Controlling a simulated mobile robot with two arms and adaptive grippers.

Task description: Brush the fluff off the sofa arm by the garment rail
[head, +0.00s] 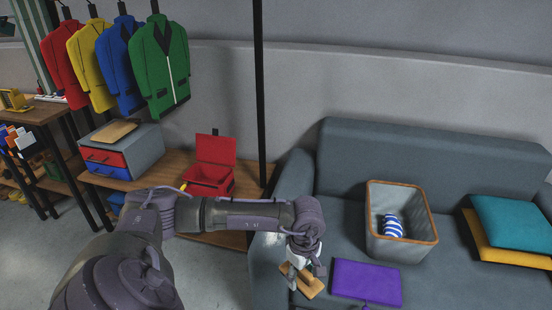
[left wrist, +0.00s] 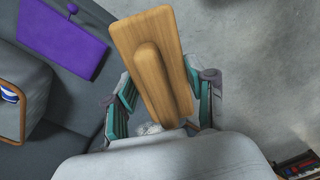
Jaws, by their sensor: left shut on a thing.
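My left gripper (head: 303,270) is shut on a wooden brush (head: 304,283), low in front of the sofa. In the left wrist view the brush (left wrist: 146,62) shows as a flat wooden back with a raised grip between the teal finger pads of my gripper (left wrist: 160,104); its bristles are hidden. The sofa arm (head: 291,178) by the garment rail is grey-blue and partly hidden behind my arm. Small pale specks, perhaps fluff, show near its front (head: 268,239). A small whitish patch lies below the brush in the left wrist view; I cannot tell what it is. My right gripper is out of view.
On the sofa seat are a purple cushion or cloth (head: 366,283) and a grey basket (head: 373,222) holding a striped item. Teal and yellow cushions lie at the right. Coats hang on the rail above a wooden bench (head: 155,177) with a drawer box and an open red box (head: 211,181).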

